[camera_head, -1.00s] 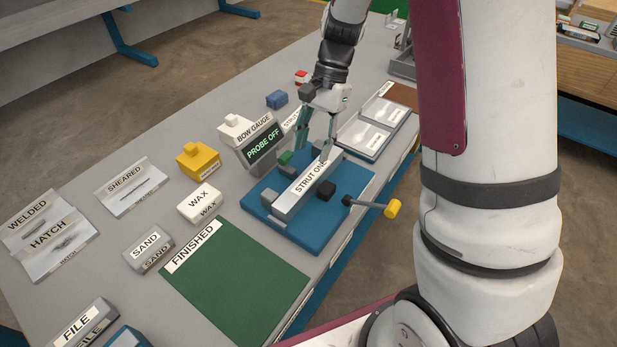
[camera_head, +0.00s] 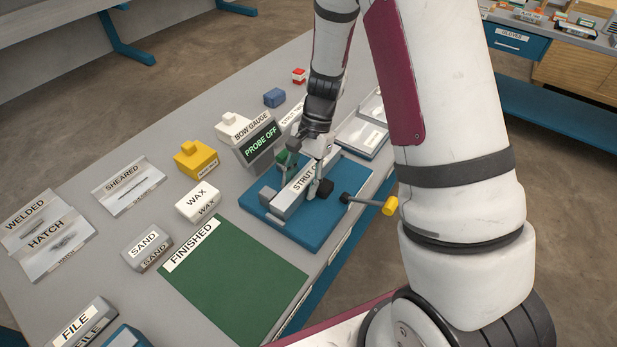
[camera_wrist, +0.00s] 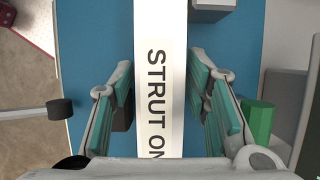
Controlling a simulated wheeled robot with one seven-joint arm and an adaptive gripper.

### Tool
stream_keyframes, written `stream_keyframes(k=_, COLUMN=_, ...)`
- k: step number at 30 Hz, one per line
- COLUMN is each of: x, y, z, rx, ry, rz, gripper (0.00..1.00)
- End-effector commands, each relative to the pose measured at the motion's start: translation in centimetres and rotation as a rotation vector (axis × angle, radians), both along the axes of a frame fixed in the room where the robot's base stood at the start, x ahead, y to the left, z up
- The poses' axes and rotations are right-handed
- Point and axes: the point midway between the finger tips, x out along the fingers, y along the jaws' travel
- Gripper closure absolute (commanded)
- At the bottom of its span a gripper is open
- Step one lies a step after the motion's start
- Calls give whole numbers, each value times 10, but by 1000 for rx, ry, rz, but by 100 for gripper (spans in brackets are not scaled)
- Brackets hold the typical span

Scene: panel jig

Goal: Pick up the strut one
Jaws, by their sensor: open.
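In the wrist view the strut (camera_wrist: 160,60) runs straight down the middle of the picture. My gripper (camera_head: 306,178) is down over the strut in the head view. In the wrist view my gripper (camera_wrist: 161,105) is open, with one green-padded finger on each side of the strut and a gap on both sides. The strut's far end is hidden behind my gripper in the head view.
A bow gauge (camera_head: 247,137) reading "PROBE OFF" stands behind left. A green finished mat (camera_head: 235,275) lies clear in front. Wax (camera_head: 198,202) and sand (camera_head: 147,245) blocks stand left.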

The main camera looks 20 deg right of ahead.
Motion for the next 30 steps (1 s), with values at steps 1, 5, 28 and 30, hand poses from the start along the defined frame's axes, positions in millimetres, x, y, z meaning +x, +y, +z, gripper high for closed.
stream_keyframes(k=1, x=0, y=0, z=0, rx=0, ry=0, rz=0, gripper=57)
stream_keyframes(k=5, x=0, y=0, z=0, rx=0, ry=0, rz=0, gripper=68)
stream_keyframes(k=28, x=1, y=1, z=59, rx=1, ry=-7, rz=2, gripper=100)
stream_keyframes(k=30, x=1, y=0, z=72, rx=1, ry=-5, rz=2, gripper=100)
